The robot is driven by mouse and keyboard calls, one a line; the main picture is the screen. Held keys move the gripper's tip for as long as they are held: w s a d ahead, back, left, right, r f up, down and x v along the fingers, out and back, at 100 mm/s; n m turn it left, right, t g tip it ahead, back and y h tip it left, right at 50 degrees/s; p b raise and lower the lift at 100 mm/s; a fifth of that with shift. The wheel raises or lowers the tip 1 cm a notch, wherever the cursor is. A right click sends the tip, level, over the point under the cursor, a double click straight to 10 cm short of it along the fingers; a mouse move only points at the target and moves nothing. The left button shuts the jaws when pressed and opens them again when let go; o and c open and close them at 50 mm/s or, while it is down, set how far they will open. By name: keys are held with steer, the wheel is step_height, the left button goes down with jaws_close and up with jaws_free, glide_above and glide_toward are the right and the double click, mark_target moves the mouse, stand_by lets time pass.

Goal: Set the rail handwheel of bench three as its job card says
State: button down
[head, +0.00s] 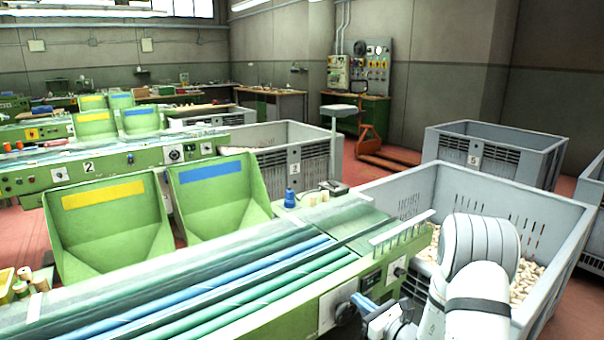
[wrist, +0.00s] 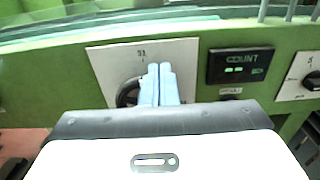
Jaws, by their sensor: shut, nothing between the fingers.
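The rail handwheel (wrist: 127,93) is a dark round wheel on a white plate (wrist: 105,62) on the green bench front. In the head view the dark wheel (head: 345,313) shows at the bench's near front. My gripper (wrist: 160,72) is shut with nothing between its pale blue fingers. The fingers stand in front of the wheel and hide its right part; I cannot tell whether they touch it. In the head view my gripper (head: 364,303) is beside the wheel. A mark above the wheel is too blurred to read. I cannot make out a job card.
Right of the wheel are a COUNT display (wrist: 240,66) and a second knob (wrist: 312,82) on a white plate. A grey crate of corks (head: 560,262) stands right of the bench. Green hoppers (head: 105,235) stand behind it. A bench marked 2 (head: 88,167) is further back.

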mark_target(349, 311)
steer(key=shift+s+a+f+b, duration=0.15)
steer(key=shift+f+b, duration=0.15)
steer(key=shift+b, duration=0.05)
stand_by(0.7)
steer(key=shift+a, duration=0.1)
steer(key=shift+s+a+r+b, duration=0.1)
steer(key=shift+s+a+b, duration=0.2)
steer(key=shift+a+b, duration=0.05)
steer(key=shift+s+a, duration=0.15)
steer(key=shift+a, duration=0.05)
steer(key=shift+s+a+r+b, duration=0.1)
steer(key=shift+s+a+b, duration=0.15)
steer(key=shift+b, duration=0.2)
steer(key=shift+s+a+b, duration=0.15)
steer(key=shift+a+b, duration=0.15)
steer(key=shift+a, duration=0.05)
steer(key=shift+s+a+f+b, duration=0.2)
steer(key=shift+s+a+b, duration=0.1)
steer(key=shift+a+b, duration=0.15)
steer(key=shift+r, duration=0.1)
